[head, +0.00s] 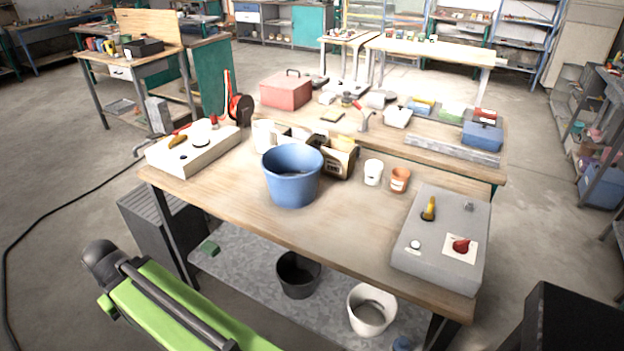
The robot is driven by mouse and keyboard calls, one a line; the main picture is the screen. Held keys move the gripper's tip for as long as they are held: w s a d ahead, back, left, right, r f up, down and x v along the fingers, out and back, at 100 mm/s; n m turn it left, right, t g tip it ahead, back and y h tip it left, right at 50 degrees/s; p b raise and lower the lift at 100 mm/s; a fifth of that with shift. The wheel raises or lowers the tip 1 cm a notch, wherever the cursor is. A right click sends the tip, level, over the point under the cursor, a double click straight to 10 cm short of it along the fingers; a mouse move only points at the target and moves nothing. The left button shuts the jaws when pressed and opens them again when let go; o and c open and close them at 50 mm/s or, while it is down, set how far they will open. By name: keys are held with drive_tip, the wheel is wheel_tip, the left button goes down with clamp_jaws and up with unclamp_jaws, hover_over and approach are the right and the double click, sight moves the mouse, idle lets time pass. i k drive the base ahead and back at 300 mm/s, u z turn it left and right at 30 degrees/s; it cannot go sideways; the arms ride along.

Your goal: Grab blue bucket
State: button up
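The blue bucket (291,184) stands upright on the wooden workbench (255,222), left of the middle of its top. It is open at the top, and its inside looks empty as far as I can see. Nothing is holding it. A lime green arm link of mine with a dark rounded end shows at the lower left, apart from the bench and the bucket. I see no gripper fingers in this view.
A white cup (263,137) and a brown box (341,158) stand close behind the bucket. Control boxes sit left (192,150) and right (441,240). Small white (373,173) and orange (399,181) cups stand right. Black (298,276) and white (371,312) buckets are below. The bench's front middle is clear.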

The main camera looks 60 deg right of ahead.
sight(291, 170)
drive_tip(key=u, duration=0.05)
drive_tip(key=i, duration=1)
drive_tip(key=z, duration=0.05)
